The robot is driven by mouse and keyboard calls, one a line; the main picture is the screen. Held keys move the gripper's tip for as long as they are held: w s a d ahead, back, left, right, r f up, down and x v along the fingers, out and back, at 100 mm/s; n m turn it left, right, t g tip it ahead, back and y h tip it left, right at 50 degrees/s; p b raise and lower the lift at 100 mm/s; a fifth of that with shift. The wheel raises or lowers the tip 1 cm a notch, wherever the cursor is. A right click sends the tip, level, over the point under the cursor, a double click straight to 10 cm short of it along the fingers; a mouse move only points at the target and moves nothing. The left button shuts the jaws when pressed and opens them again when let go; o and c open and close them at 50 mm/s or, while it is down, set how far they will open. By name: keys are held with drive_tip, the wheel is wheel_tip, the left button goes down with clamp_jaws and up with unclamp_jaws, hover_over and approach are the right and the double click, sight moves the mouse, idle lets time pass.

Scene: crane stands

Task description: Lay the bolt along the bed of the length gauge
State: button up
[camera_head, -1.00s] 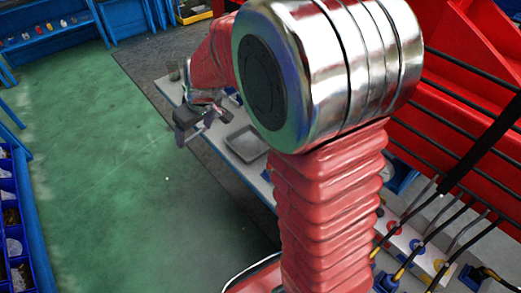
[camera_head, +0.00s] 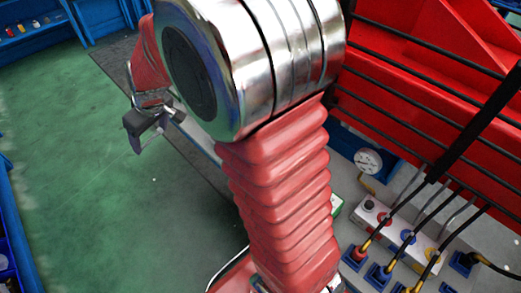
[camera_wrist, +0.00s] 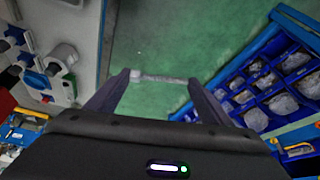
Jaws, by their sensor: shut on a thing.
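In the wrist view my gripper (camera_wrist: 160,79) is shut on a thin grey bolt (camera_wrist: 162,79). The bolt spans crosswise between the two fingertips, with its thicker pale end at the left finger. Green floor lies below it. In the head view my gripper (camera_head: 140,132) is beyond the arm joint at the left, over the floor beside the bench edge; the bolt cannot be made out there. I cannot identify the length gauge in either view; my arm hides much of the bench in the head view.
In the wrist view, a pale bench (camera_wrist: 44,66) with grey fittings stands left, and a blue bin rack (camera_wrist: 265,85) stands right. In the head view, a round dial (camera_head: 368,161), a button box (camera_head: 398,236) and black bars before red structure are right. Green floor (camera_head: 90,190) is open left.

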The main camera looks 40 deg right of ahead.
drive_tip(key=s+d+r+n, duration=0.1)
drive_tip(key=s+d, duration=0.7)
drive_tip(key=d, duration=0.3)
drive_tip(key=s+d+r+n+y, duration=0.1)
drive_tip(key=s+d, duration=0.6)
drive_tip(key=d, duration=0.4)
drive_tip(key=s+d+r+n, duration=0.1)
drive_tip(key=s+d, duration=0.7)
drive_tip(key=d, duration=0.4)
wheel_tip(320, 180, down, 12)
drive_tip(key=w+d+m, duration=0.1)
drive_tip(key=shift+d+m+h, duration=0.15)
drive_tip(key=shift+m+h, duration=0.15)
drive_tip(key=shift+f, duration=3.15)
drive_tip(key=shift+f, duration=1.85)
